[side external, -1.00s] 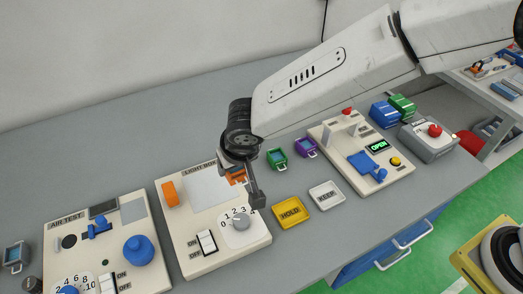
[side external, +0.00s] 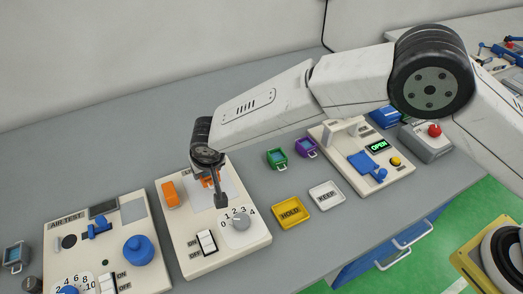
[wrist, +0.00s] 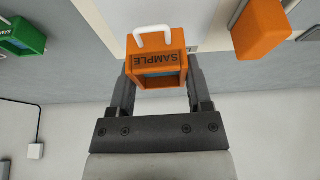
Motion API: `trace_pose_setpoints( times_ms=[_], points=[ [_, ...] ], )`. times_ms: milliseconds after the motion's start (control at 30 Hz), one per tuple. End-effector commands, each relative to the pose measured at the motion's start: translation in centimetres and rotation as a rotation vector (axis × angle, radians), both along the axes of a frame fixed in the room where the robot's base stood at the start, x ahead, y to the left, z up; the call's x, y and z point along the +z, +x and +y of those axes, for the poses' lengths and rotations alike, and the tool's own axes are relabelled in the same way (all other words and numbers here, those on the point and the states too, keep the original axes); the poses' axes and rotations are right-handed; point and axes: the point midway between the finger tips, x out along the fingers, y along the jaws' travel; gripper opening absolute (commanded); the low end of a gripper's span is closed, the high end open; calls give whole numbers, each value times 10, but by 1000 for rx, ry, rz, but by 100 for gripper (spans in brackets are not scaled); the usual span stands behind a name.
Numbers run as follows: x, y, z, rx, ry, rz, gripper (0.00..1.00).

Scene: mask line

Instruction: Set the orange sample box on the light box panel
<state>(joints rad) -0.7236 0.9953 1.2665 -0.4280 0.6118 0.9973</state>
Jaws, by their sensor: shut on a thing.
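The orange sample box (wrist: 157,62), labelled SAMPLE with a white handle, is between the jaws of my gripper (wrist: 158,85) in the wrist view. In the side view my gripper (side external: 212,184) is over the light box panel, shut on the orange sample box (side external: 207,182), which is mostly hidden behind a finger. The pale light box panel (side external: 227,198) lies on the cream light box unit (side external: 180,222). I cannot tell whether the box touches the panel.
An orange block (side external: 170,194) stands at the panel's left edge. The yellow HOLD tray (side external: 291,212), white KEEP tray (side external: 327,196), green box (side external: 276,157) and purple box (side external: 306,147) are to the right.

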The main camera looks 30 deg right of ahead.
Motion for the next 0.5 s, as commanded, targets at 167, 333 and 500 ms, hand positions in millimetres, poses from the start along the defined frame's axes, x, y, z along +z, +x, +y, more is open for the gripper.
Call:
trace_pose_setpoints(
  times_ms=[167,333,500],
  points=[
    [-1,1,0,0,0,0,6],
    [-6,4,2,0,0,1,6],
    [-25,5,3,0,-2,1,6]
  ],
)
